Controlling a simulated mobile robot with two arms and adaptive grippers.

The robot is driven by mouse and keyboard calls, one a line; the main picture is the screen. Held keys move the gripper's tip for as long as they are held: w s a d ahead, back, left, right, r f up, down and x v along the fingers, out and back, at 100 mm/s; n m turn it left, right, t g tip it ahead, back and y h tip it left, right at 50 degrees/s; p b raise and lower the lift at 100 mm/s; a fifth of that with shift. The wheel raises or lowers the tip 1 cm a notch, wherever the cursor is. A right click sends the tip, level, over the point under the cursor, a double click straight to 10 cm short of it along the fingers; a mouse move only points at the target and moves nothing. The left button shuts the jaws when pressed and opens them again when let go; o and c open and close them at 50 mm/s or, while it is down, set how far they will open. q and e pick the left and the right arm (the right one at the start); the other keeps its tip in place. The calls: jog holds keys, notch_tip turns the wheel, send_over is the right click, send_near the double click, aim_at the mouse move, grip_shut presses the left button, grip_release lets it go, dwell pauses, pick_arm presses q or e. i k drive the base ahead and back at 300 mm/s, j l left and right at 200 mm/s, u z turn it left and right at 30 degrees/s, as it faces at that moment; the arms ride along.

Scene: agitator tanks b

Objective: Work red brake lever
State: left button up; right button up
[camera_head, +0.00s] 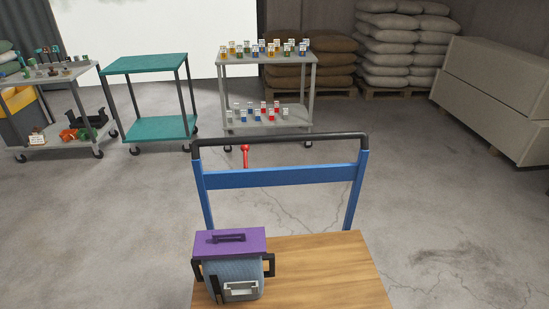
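The red brake lever (245,153) has a round knob on a short stem. It stands upright just above the blue crossbar of the push cart's handle frame (285,177), left of its middle, and below the black top grip bar. Its lower end is hidden or hard to make out at the crossbar. The cart's wooden deck (320,270) lies nearest to me. A blue-grey box with a purple lid (237,243) sits on the deck's left part. Neither of my grippers shows in the head view, and nothing touches the lever.
Behind the cart stand a grey cart with small jars (268,58), an empty teal cart (146,64) and a grey cart with parts (48,75). Stacked sacks (405,45) and large crates (497,90) are at the back right. The concrete floor right of the cart is clear.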

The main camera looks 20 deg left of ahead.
aim_at(245, 149)
jog(key=j+z, duration=0.3)
jog(key=j, duration=0.15)
jog(key=j+z, duration=0.35)
jog(key=k+j+z, duration=0.15)
jog(key=j+z, duration=0.15)
jog(key=j, duration=0.25)
jog(key=k+j, duration=0.15)
jog(key=j, duration=0.3)
jog(key=k+j+z, duration=0.1)
jog(key=j, duration=0.3)
jog(key=k+j, duration=0.15)
jog(key=j, duration=0.3)
jog(key=k+j+z, duration=0.1)
jog(key=j, duration=0.3)
jog(key=k+j, duration=0.25)
jog(key=j, duration=0.15)
jog(key=k+j, duration=0.15)
jog(key=j, duration=0.25)
jog(key=z, duration=0.05)
